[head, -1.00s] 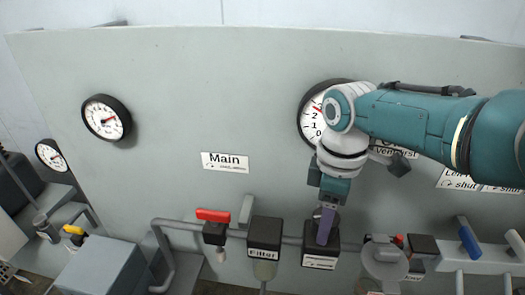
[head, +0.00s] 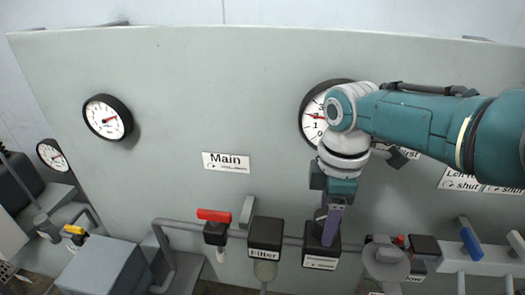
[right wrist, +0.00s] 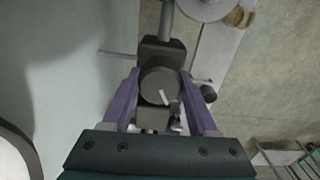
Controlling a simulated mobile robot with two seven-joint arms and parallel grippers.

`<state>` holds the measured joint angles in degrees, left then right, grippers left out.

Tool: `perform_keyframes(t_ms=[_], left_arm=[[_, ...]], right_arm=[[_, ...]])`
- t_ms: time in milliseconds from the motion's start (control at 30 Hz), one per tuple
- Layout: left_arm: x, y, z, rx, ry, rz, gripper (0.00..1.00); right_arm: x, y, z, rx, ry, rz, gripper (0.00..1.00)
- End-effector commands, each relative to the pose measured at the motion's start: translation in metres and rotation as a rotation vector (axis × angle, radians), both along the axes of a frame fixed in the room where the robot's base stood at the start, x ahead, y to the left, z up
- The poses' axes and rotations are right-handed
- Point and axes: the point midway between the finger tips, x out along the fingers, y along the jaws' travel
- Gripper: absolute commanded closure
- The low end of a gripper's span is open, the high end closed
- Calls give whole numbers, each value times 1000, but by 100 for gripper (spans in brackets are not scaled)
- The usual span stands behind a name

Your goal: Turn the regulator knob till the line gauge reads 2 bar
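The line gauge (head: 310,120) is the white dial with a black rim, partly hidden behind my right wrist. Its red needle points left, between the 3 and the 1, at about the 2 mark. The regulator (head: 322,251) is the dark block with a white label below the gauge. Its round black knob (right wrist: 156,84) carries a white line mark in the right wrist view. My right gripper (right wrist: 160,78) has its purple fingers on both sides of the knob and appears shut on it. My left gripper is in neither view.
Left of the regulator are a filter (head: 265,235) and a red-handled valve (head: 214,222) under the "Main" label. A blue-handled valve (head: 471,242) stands at the right. A round grey part (head: 385,262) sits close right of the regulator. Another gauge (head: 107,118) hangs at the left.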

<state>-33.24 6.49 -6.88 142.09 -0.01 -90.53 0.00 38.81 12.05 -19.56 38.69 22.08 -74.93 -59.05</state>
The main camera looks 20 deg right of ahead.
Motion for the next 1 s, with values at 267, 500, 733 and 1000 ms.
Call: perform_keyframes(t_ms=[267,500,733,1000], left_arm=[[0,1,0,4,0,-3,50],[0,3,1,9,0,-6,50],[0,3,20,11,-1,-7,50],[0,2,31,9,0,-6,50]], right_arm=[[0,0,0,0,0,-1,11],[0,0,1,0,0,-1,11],[0,0,34,-1,-3,1,11],[0,-1,80,-1,-3,0,11]])
